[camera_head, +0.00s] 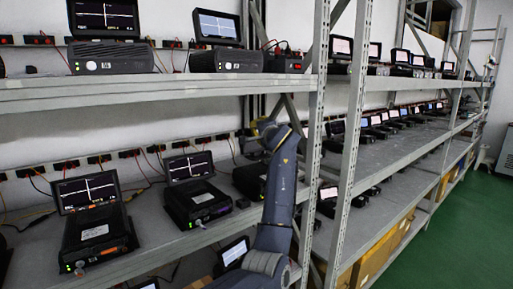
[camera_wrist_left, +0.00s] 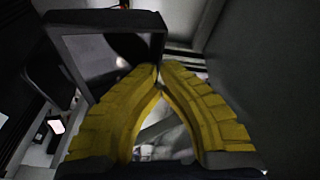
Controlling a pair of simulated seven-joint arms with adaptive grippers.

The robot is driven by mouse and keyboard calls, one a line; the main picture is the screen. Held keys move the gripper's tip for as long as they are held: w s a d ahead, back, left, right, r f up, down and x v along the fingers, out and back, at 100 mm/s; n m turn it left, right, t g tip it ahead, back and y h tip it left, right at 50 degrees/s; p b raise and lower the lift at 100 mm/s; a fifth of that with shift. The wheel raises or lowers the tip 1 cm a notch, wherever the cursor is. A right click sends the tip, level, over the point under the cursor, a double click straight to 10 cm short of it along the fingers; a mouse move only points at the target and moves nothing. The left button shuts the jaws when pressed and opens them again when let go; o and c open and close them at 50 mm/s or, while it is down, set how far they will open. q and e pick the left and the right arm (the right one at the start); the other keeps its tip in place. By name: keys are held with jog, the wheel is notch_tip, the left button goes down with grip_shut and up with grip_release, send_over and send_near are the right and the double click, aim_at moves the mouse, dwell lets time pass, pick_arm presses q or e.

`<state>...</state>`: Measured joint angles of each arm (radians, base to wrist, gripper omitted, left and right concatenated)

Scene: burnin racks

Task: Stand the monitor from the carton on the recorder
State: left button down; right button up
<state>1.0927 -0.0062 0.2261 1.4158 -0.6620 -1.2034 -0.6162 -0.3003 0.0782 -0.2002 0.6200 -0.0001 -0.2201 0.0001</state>
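My left arm reaches up from the bottom of the head view, with its gripper (camera_head: 262,128) at lower-tier height beside a rack post. In the left wrist view, the yellow fingers (camera_wrist_left: 159,67) are closed together on the right edge of a dark monitor (camera_wrist_left: 98,57). Its blank screen is tilted in that view. In the head view I cannot make out this monitor. A dark recorder (camera_head: 246,181) with no monitor visible on it sits behind my arm, partly hidden. I cannot pick out the open carton. My right gripper is not in view.
Recorders with lit monitors (camera_head: 187,166) (camera_head: 87,190) stand to the left on the same shelf. The upper shelf (camera_head: 150,90) runs above, and a grey rack post (camera_head: 312,150) stands close to my arm's right. Brown cartons (camera_head: 378,262) line the bottom tier.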

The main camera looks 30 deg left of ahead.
aim_at(256, 151)
pick_arm(q)
jog(key=shift+f, duration=2.75)
jog(key=c, duration=1.6)
grip_release()
